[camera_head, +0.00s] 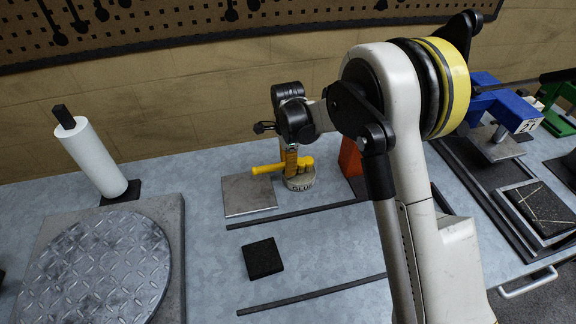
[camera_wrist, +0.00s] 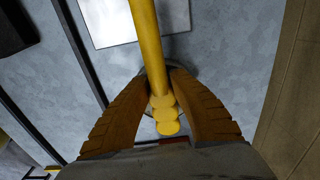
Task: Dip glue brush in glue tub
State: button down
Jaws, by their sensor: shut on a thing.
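The yellow glue brush (camera_head: 267,169) is held by my gripper (camera_head: 291,160), with its handle lying roughly level and pointing left. In the wrist view the brush (camera_wrist: 148,40) runs between the two brown fingers of my gripper (camera_wrist: 160,84), which are shut on it. The round glue tub (camera_head: 300,184), lettered GLUE, stands on the bench just below my gripper. Most of its top is hidden by the gripper and brush. I cannot tell whether the bristles are in the glue or touch the tub.
A grey square plate (camera_head: 248,194) lies left of the tub, and an orange wedge-like block (camera_head: 350,158) stands to the right. A black pad (camera_head: 263,258) and dark rails lie in front. A white roll (camera_head: 92,158) and round tread plate (camera_head: 112,268) are at left.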

jog(key=shift+f+b, duration=0.55)
dwell(1.5)
jog(key=shift+r+p, duration=2)
jog(key=shift+r, duration=1.55)
jog(key=shift+f, duration=0.1)
